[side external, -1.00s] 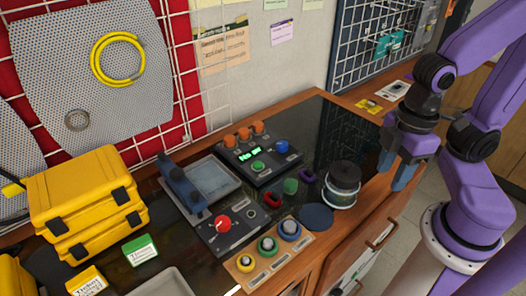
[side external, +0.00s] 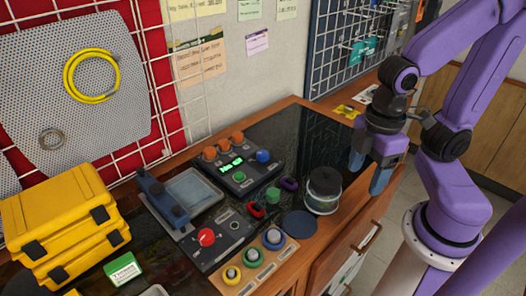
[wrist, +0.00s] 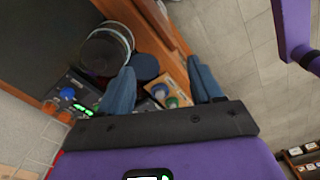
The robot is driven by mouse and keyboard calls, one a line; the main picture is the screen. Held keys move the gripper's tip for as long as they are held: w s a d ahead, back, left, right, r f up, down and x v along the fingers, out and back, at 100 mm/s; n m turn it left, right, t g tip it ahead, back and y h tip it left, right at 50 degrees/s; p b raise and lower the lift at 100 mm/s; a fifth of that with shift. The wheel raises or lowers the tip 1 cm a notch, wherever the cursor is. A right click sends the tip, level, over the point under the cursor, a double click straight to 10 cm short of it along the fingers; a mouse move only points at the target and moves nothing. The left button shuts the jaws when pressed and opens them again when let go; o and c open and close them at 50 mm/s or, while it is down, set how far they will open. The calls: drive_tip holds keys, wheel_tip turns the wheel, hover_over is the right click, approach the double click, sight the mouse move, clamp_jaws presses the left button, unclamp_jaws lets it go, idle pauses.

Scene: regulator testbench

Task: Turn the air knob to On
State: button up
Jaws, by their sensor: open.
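A dark control box (side external: 238,163) with a lit green display sits on the black bench top. It carries orange knobs (side external: 222,146) along the back, a blue knob (side external: 263,156) at right and a green knob (side external: 239,177) in front. A second grey panel (side external: 222,243) with a red knob (side external: 206,237) lies nearer the camera. I cannot read which knob is marked air. My gripper (side external: 368,172) is open and empty, right of the jar and apart from every knob. In the wrist view, my gripper (wrist: 160,66) has its fingers spread; the blue knob (wrist: 67,93) shows left of them.
A dark-lidded jar (side external: 323,190) stands between my gripper and the control box, beside a dark round pad (side external: 299,223). A wooden board (side external: 255,264) with several round buttons lies at the front edge. Yellow cases (side external: 62,225) are stacked at left. A wire grid stands behind.

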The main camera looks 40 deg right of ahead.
drive_tip(key=w+a+r, duration=0.2)
drive_tip(key=w+a, duration=0.1)
drive_tip(key=w, duration=0.6)
drive_tip(key=r+n, duration=0.1)
drive_tip(key=n, duration=0.2)
hover_over(263, 153)
wheel_tip(263, 153, down, 17)
drive_tip(key=shift+f, duration=0.1)
drive_tip(key=c, duration=1.1)
